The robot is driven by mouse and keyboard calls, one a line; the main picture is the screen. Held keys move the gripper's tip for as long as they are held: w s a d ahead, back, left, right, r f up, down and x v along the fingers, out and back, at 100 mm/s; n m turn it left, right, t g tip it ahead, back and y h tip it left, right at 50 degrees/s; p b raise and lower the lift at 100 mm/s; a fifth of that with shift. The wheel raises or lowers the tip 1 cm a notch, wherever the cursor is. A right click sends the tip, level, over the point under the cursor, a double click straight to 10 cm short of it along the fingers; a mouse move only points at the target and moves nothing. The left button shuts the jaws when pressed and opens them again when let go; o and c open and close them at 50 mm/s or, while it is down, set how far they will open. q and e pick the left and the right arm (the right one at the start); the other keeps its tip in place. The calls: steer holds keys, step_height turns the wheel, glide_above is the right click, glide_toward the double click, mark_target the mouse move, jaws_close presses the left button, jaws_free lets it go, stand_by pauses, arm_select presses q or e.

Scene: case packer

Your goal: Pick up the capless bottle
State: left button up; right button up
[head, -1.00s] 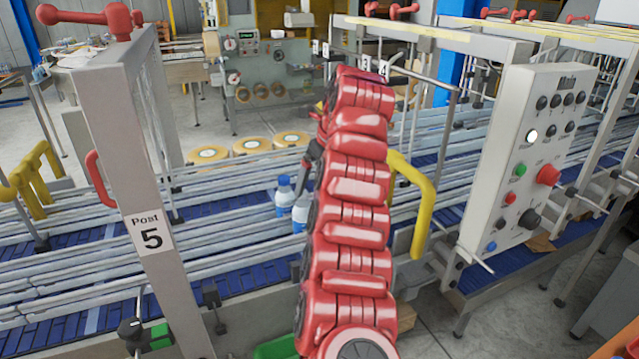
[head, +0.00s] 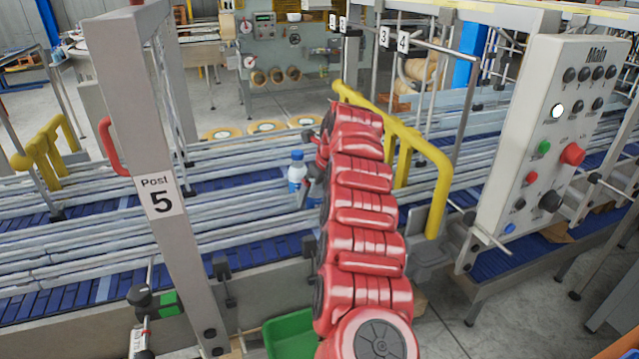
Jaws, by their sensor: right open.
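A small bottle (head: 296,174) with a blue top and a pale blue-and-white body stands on the conveyor in the middle of the view. No bottle clearly without a cap can be made out; anything behind my arm is hidden. My right arm reaches forward over the conveyor. Its dark gripper (head: 308,186) is open, just right of the bottle and very close to it in the picture. I cannot tell whether they touch. The fingers are small and partly hidden by the red arm. My left gripper is not in view.
Metal guide rails (head: 235,210) run along the blue conveyor. A post marked 5 (head: 160,220) stands at the left, and a yellow bar frame (head: 440,190) is right of my arm. The Main control panel (head: 545,140) is at the right. A green bin (head: 290,335) sits below.

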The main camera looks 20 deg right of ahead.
jaws_close()
stand_by(0.6)
